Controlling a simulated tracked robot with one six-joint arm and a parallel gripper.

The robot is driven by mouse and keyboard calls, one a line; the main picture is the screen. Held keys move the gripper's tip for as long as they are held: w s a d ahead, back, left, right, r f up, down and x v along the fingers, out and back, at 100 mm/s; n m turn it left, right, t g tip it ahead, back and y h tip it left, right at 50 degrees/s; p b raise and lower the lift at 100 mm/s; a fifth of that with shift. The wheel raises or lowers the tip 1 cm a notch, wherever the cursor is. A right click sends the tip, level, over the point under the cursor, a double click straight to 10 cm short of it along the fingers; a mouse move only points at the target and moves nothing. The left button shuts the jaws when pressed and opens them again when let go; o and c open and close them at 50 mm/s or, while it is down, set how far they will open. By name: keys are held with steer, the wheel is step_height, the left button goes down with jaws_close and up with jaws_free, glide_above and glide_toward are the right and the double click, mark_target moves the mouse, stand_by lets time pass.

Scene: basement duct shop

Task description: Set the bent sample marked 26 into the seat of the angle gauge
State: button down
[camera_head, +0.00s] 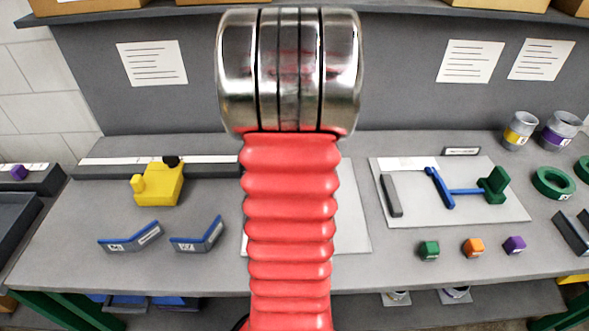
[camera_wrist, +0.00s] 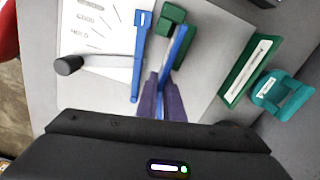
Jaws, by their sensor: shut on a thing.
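In the wrist view my gripper (camera_wrist: 161,92) has its purple fingers shut on a bent sample, whose blue edge (camera_wrist: 176,58) shows above them. Its number is not readable there. The sample's far end is close to a green block (camera_wrist: 172,20); I cannot tell whether they touch. A separate blue bar (camera_wrist: 139,60) lies to its left, on the same light panel. These look like angle gauge parts, but I cannot make out the seat. In the head view my arm hides the gripper and held sample. Two other blue-edged bent samples (camera_head: 130,238) (camera_head: 199,236) stand at the left.
The head view shows a yellow block (camera_head: 160,187), a board (camera_head: 430,211) and small coloured blocks (camera_head: 473,248).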

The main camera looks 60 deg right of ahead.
steer(key=shift+f, duration=1.45)
stand_by(0.6)
steer(key=c, duration=1.8)
jaws_free()
steer(key=shift+r, duration=0.15)
step_height(320, 180, up, 14)
steer(key=shift+f, duration=0.2)
steer(key=shift+n, duration=0.3)
